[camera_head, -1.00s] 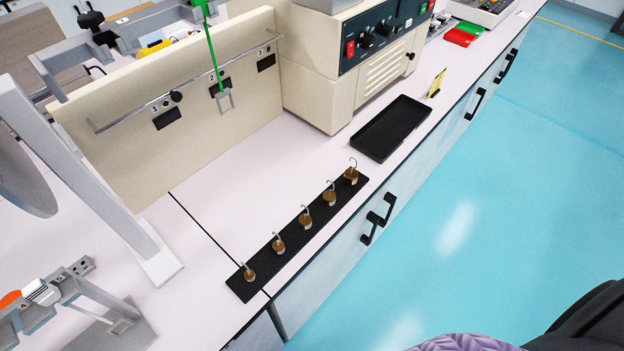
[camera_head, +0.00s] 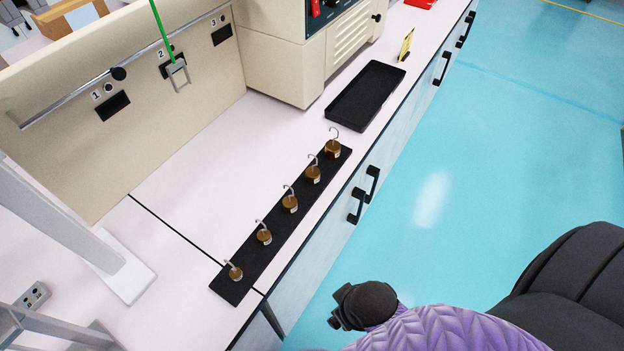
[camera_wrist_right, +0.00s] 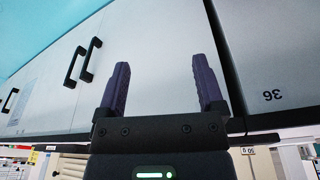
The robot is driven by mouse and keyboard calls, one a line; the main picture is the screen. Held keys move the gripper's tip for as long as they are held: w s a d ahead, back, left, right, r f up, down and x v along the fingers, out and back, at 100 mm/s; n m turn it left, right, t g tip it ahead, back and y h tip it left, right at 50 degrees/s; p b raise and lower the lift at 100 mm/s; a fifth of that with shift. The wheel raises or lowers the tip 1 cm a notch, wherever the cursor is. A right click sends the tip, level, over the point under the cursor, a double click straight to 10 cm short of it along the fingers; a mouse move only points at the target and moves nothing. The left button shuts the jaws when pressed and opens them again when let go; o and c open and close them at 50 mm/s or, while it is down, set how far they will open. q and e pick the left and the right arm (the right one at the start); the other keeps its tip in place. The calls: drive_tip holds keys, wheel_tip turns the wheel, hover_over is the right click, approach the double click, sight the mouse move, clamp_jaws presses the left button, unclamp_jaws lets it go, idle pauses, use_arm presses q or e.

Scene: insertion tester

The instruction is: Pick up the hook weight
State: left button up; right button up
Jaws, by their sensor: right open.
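Several brass hook weights stand upright in a row on a black strip (camera_head: 248,268) near the front edge of the bench. Each has a metal hook on top. My right gripper (camera_wrist_right: 163,82) is open and empty in the right wrist view, in front of the cabinet doors. In the head view, the dark end of my right arm shows at the bottom, right of the bench and apart from the weights. My left gripper is not in view.
A black empty tray (camera_head: 350,112) and a small yellow sign (camera_head: 406,45) lie beyond the weights. A beige panel (camera_head: 140,130) with a rail and a green strap (camera_head: 160,25) stands behind. Cabinet handles (camera_head: 372,184) stick out below the bench edge. Bench space left of the strip is clear.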

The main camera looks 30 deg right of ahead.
wheel_tip(320, 180, up, 3)
drive_tip(key=w+t+b, duration=0.1)
drive_tip(key=w+b, duration=0.1)
drive_tip(key=m+t+y, duration=0.1)
drive_tip(key=t, duration=0.9)
approach(316, 176)
drive_tip(key=w+f, duration=0.1)
drive_tip(key=b+x, duration=0.5)
drive_tip(key=x, duration=0.5)
drive_tip(key=shift+w, duration=0.2)
drive_tip(key=shift+r, duration=0.15)
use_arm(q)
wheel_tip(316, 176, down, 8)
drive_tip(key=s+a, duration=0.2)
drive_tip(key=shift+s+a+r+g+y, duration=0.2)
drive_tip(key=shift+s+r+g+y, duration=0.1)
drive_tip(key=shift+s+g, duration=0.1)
use_arm(e)
clamp_jaws()
